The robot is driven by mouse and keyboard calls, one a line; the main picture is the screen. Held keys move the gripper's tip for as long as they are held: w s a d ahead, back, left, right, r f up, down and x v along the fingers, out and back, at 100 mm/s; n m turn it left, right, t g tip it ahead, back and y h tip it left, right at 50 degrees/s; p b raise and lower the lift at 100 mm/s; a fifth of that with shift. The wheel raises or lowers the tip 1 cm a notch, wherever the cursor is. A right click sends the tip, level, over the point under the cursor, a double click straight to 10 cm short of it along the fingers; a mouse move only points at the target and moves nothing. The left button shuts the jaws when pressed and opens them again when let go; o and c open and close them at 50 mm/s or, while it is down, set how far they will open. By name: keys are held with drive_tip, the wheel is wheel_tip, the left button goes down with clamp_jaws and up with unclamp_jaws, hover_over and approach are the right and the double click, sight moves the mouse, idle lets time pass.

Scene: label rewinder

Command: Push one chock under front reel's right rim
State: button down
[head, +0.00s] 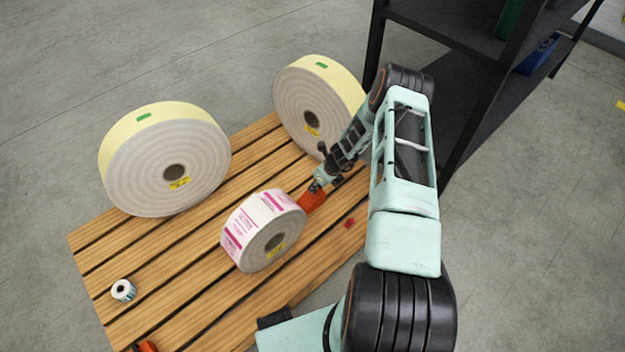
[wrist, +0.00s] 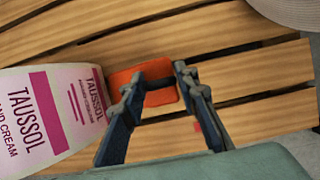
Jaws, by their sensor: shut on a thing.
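The front reel (head: 240,228), white with pink print, stands on its rim on the slatted pallet. It also shows large at the left of the wrist view (wrist: 50,110). An orange chock (head: 313,200) is at the reel's right rim, low on the slats. In the wrist view the chock (wrist: 122,78) lies right beside the reel's edge; I cannot tell whether they touch. My gripper (head: 319,186) is shut on this chock, with a finger on each side of it in the wrist view (wrist: 158,80). A second orange chock (head: 147,346) shows partly at the bottom left.
Two large cream reels stand behind, one at the left (head: 145,180) and one at the back right (head: 290,105). A small roll (head: 122,290) sits at the pallet's (head: 200,300) left. A small red piece (head: 349,222) lies right of the chock. A dark shelf (head: 465,75) stands behind my arm.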

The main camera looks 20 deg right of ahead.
sight(309, 204)
drive_tip(key=shift+s+a+f+b, duration=0.15)
drive_tip(key=shift+f+b, duration=0.75)
drive_tip(key=shift+f, duration=0.5)
drive_tip(key=shift+w+a+f+b, duration=0.15)
drive_tip(key=shift+f+b, duration=0.8)
drive_tip(key=shift+f, duration=0.5)
drive_tip(key=shift+s+a+f+b, duration=0.15)
drive_tip(key=shift+f+b, duration=0.75)
drive_tip(key=shift+f, duration=0.5)
drive_tip(key=shift+s+a+f+p, duration=0.15)
drive_tip(key=shift+s+a, duration=0.2)
drive_tip(key=shift+a, duration=0.5)
drive_tip(key=shift+s+a+r+p, duration=0.15)
drive_tip(key=shift+s+a, duration=0.2)
drive_tip(key=shift+a, duration=0.45)
drive_tip(key=shift+f, duration=0.1)
drive_tip(key=c, duration=1.4)
unclamp_jaws()
drive_tip(key=v, duration=1.2)
drive_tip(key=shift+d, duration=0.1)
